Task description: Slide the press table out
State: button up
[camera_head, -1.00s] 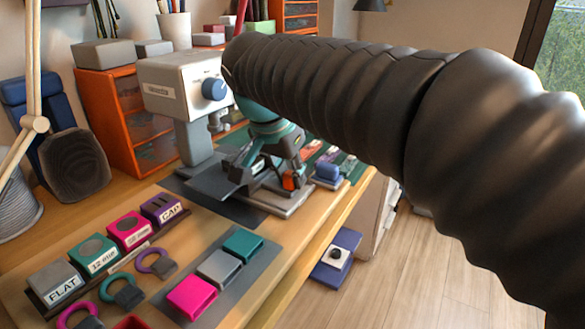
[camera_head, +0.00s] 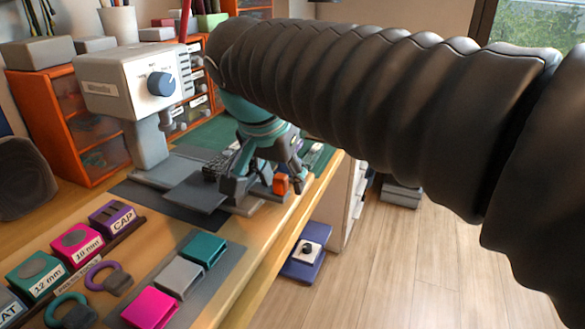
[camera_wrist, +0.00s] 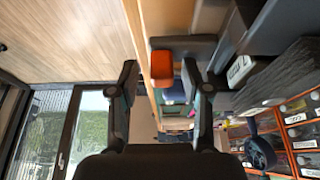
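The press (camera_head: 125,85) is a pale box with a blue knob (camera_head: 161,84) on a grey column, at the left in the head view. Its table (camera_head: 195,193), a flat dark grey plate, lies low in front of the column. An orange handle-like block (camera_head: 281,184) sits at the table's right end; it also shows in the wrist view (camera_wrist: 161,67). My gripper (camera_head: 262,180) is down at this end, its fingers open. In the wrist view my gripper (camera_wrist: 160,75) has one fingertip on each side of the orange block, with gaps visible. My gripper hides part of the table.
Labelled dies (camera_head: 77,245) and a grey mat (camera_head: 225,262) with coloured blocks lie at the front left. Orange drawers (camera_head: 95,125) stand behind the press. A blue box (camera_head: 306,252) is beyond the bench edge. The floor (camera_head: 410,260) to the right is mostly clear.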

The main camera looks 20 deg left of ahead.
jog(key=v, duration=1.2)
dwell(0.3)
